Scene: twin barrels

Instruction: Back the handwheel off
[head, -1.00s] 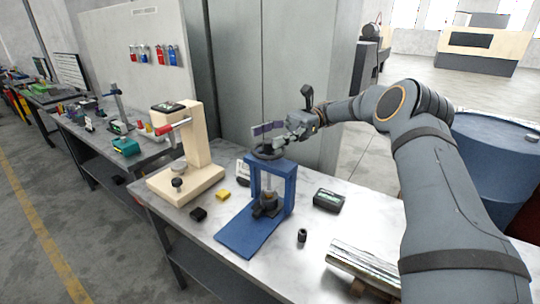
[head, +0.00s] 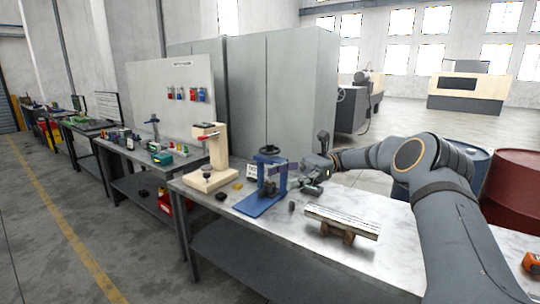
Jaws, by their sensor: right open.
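The dark handwheel (head: 269,150) sits on top of a small blue press frame (head: 261,203) on the workbench, in the head view. A dark part sits low inside the frame. My right gripper (head: 293,174) is open, just right of the frame and lower in the picture than the handwheel. It appears apart from the wheel. Whether its fingertips touch the frame's side is too small to tell. My left gripper is out of view.
A beige stand with a red-handled lever (head: 216,158) is left of the press. A dark green box (head: 311,189), a small black cylinder (head: 292,206) and a slab on wooden supports (head: 342,221) lie to the right. Blue and red barrels (head: 522,192) stand behind my right arm.

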